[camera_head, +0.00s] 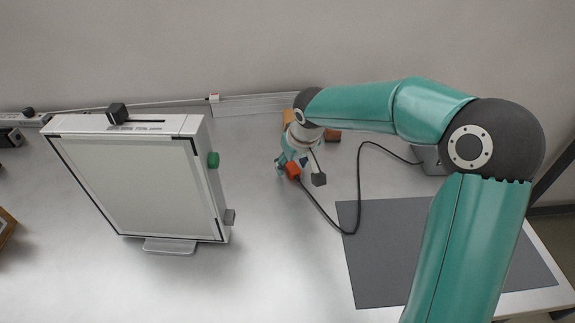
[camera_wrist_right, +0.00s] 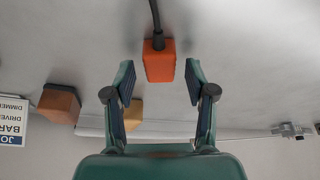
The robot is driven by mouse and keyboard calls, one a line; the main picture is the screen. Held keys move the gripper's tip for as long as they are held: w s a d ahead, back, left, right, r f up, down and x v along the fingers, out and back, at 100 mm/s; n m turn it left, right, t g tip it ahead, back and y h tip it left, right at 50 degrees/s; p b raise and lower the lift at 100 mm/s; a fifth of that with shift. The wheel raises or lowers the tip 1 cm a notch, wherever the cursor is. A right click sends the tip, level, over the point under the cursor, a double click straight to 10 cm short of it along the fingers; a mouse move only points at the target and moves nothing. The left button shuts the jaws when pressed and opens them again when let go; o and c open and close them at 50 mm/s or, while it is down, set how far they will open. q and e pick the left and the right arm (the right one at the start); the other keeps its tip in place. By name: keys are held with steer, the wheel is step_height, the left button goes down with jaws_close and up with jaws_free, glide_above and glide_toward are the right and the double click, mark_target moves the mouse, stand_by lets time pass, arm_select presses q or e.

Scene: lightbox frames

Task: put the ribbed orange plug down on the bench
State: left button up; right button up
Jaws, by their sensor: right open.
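The orange plug (camera_head: 293,171) lies on the pale bench (camera_head: 270,270), to the right of the lightbox, with a dark cable leading off it. In the right wrist view the plug (camera_wrist_right: 159,62) sits between the tips of my right gripper (camera_wrist_right: 159,82). Both fingers are apart from it, with a gap on each side. My right gripper (camera_head: 292,162) is open and shows small in the head view, partly hidden by its own wrist. Ribs on the plug are too small to make out. My left gripper is not in view.
The black cable (camera_head: 358,190) loops right to a grey box (camera_head: 431,160). A dark grey mat (camera_head: 390,270) lies at the front right. Wooden blocks (camera_wrist_right: 59,103) sit behind the gripper.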

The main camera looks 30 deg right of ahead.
steer(key=v, duration=1.1)
steer(key=shift+r+p, duration=0.25)
steer(key=shift+p, duration=0.1)
steer(key=shift+s, duration=0.15)
